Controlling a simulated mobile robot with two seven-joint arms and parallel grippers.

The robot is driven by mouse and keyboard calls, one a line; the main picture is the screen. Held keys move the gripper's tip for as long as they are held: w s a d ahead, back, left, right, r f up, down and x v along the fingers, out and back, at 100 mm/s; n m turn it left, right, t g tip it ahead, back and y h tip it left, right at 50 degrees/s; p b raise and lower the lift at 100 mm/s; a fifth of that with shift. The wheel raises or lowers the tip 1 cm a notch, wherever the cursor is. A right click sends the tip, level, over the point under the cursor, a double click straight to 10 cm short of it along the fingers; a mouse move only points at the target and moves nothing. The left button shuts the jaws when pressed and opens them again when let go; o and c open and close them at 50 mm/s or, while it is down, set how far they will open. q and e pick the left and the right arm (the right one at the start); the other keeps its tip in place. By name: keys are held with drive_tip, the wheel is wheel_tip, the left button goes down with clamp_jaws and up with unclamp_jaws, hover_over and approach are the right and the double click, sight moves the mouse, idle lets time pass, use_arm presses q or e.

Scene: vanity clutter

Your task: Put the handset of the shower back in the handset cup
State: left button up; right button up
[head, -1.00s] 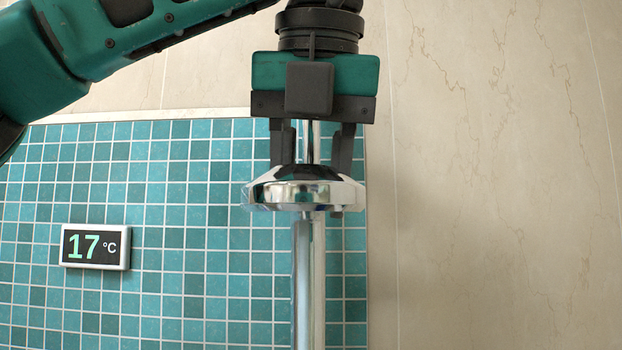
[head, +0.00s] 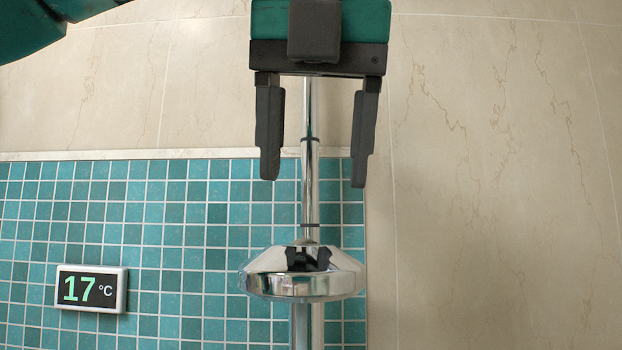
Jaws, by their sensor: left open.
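A shiny chrome round shower head (head: 305,285) shows low in the head view, wide and flat, with a dark reflection on its top. A slim chrome tube (head: 311,180) with dark rings runs straight up from it and passes behind my left gripper. I cannot tell whether this is the handset or a fixed part, and I cannot make out the handset cup. My left gripper (head: 315,182) is open and empty, fingers pointing down the picture on either side of the tube, apart from it. The fingertips are above the round head. My right gripper is not in view.
A chrome pipe (head: 301,328) continues below the head. Teal tiles (head: 150,230) cover the lower left, with a small display (head: 91,289) reading 17 °C. The beige stone surface (head: 480,200) at the right is bare.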

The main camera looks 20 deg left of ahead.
use_arm(q)
drive_tip(key=p+v, duration=0.2)
drive_tip(key=v, duration=0.2)
drive_tip(key=shift+s+r, duration=0.1)
drive_tip(key=shift+r, duration=0.25)
idle(0.3)
